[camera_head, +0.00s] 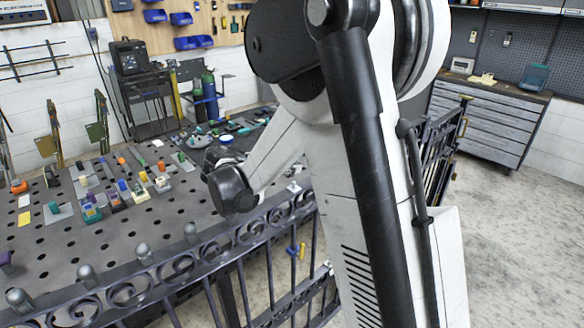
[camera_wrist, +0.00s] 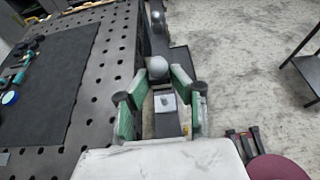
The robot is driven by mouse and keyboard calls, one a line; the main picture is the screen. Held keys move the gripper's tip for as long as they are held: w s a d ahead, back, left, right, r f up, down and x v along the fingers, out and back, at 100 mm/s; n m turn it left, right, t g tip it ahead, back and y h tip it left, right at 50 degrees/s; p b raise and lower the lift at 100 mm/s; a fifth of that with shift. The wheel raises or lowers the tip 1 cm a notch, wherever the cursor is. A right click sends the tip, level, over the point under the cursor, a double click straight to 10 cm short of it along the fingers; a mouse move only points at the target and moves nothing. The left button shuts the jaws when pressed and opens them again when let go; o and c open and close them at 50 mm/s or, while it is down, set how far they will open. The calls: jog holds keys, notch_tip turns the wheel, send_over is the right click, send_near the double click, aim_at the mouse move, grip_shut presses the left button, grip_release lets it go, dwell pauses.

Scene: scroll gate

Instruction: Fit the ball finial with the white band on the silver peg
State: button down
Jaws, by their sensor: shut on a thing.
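My gripper (camera_wrist: 158,72) has green-padded fingers that close in toward a plain light grey ball (camera_wrist: 157,67) at their tips in the wrist view. It is shut on this ball finial. No white band can be made out on it. Through the gap between the fingers shows a small light grey square piece with a stub (camera_wrist: 166,102). I cannot tell whether this is the silver peg. Several grey ball finials (camera_head: 143,250) stand along the dark scroll gate (camera_head: 130,290).
The perforated table (camera_head: 120,235) behind the gate carries several small coloured parts and tools. A dark mat (camera_wrist: 45,75) lies left in the wrist view. Another grey ball (camera_wrist: 157,17) stands farther along the gate. The floor (camera_wrist: 240,60) right of it is mostly clear.

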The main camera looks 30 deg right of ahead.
aim_at(293, 183)
jog(key=shift+w+f, duration=0.15)
jog(key=shift+w, duration=0.05)
jog(key=shift+f, duration=0.3)
jog(key=shift+f+b, duration=0.65)
jog(key=shift+f, duration=0.25)
jog(key=shift+a, duration=0.1)
jog(key=shift+f+b, duration=1.75)
jog(key=shift+b, duration=0.2)
dwell(1.3)
jog(key=c, duration=1.4)
grip_release()
jog(key=shift+c, duration=0.2)
jog(key=shift+a, duration=0.1)
jog(key=v, duration=1.2)
